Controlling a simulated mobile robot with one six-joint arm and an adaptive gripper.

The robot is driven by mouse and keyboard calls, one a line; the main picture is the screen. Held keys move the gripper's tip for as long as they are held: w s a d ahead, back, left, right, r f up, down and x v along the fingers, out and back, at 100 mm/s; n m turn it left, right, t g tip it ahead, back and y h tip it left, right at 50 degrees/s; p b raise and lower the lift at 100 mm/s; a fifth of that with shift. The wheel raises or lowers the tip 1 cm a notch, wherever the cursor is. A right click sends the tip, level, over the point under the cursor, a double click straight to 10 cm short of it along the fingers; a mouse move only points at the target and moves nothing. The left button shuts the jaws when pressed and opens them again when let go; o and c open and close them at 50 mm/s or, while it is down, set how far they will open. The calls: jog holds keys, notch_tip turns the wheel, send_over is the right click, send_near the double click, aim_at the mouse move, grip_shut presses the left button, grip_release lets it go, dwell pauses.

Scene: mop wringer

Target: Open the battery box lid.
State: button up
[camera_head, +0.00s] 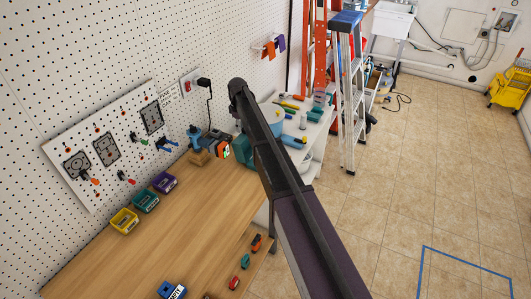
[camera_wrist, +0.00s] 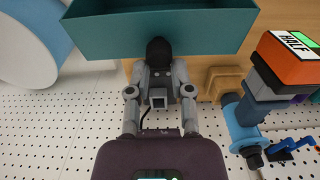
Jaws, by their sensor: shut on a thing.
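A teal box-like part (camera_wrist: 160,28), which looks like the battery box or its lid, fills the top of the wrist view. My gripper (camera_wrist: 159,62) is shut on a dark rounded knob (camera_wrist: 158,50) at the near edge of this teal part. In the head view the teal box (camera_head: 243,151) stands at the far end of the bench, partly behind my arm. My arm hides the gripper there. I cannot tell from these views how far the lid is raised.
A blue drill with an orange battery marked HALF (camera_wrist: 291,57) stands close beside the gripper; the drill (camera_head: 205,143) is left of the teal box in the head view. A ladder (camera_head: 348,100) stands beyond. The bench middle is clear.

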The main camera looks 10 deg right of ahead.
jog(key=shift+w+a+f+b, duration=0.3)
jog(key=shift+w+a+f, duration=0.1)
jog(key=shift+w+a, duration=0.15)
jog(key=o, duration=0.8)
